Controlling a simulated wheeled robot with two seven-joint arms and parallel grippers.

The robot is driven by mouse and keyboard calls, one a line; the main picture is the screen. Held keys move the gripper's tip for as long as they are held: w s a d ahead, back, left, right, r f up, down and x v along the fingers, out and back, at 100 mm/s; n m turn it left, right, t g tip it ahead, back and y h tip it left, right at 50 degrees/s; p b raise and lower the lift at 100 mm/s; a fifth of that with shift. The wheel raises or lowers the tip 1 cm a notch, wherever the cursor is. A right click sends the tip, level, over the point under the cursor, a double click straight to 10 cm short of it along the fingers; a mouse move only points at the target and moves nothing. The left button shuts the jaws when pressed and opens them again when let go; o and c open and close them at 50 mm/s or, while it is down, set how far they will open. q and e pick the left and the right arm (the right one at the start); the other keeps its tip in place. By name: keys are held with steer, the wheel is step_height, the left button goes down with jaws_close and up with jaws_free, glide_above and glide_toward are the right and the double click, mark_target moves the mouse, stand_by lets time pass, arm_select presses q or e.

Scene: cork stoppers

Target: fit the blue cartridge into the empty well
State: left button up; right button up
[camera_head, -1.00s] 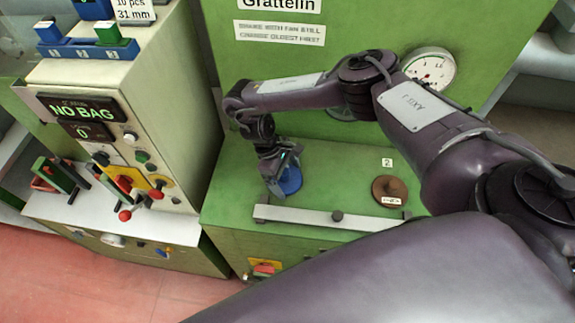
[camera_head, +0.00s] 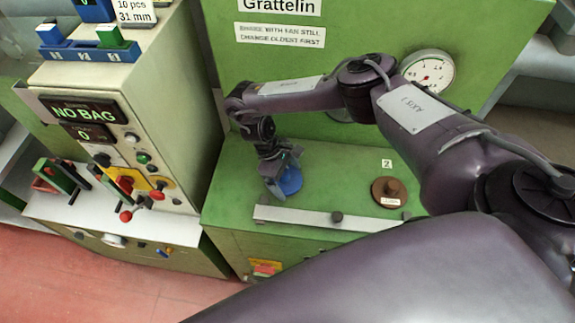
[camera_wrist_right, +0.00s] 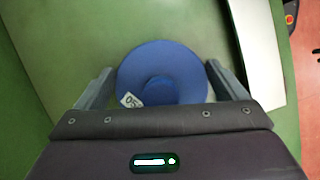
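The blue cartridge (camera_head: 292,182) is a round disc with a central knob on the green bench top, below my right gripper (camera_head: 281,172). In the right wrist view, the blue cartridge (camera_wrist_right: 185,68) lies between the spread fingers of my right gripper (camera_wrist_right: 160,85), with a small white label at its lower left. The fingers are wide apart and do not pinch the knob. Whether the disc is seated in a well is hidden. A brown cartridge (camera_head: 385,192) with a knob sits to the right by a "2" label. No empty well shows. My left gripper is out of view.
A pale metal bar (camera_head: 300,217) with a dark knob runs along the bench's front edge. A green panel with a dial gauge (camera_head: 425,74) stands behind. A machine with levers (camera_head: 125,190) and a "NO BAG" display stands at left. Green bench between the cartridges is clear.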

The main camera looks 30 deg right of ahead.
steer(key=p+v, duration=0.1)
steer(key=v, duration=0.6)
steer(key=shift+a, duration=0.1)
steer(key=shift+r, duration=0.3)
steer(key=shift+w+p, duration=0.1)
steer(key=shift+p, duration=0.2)
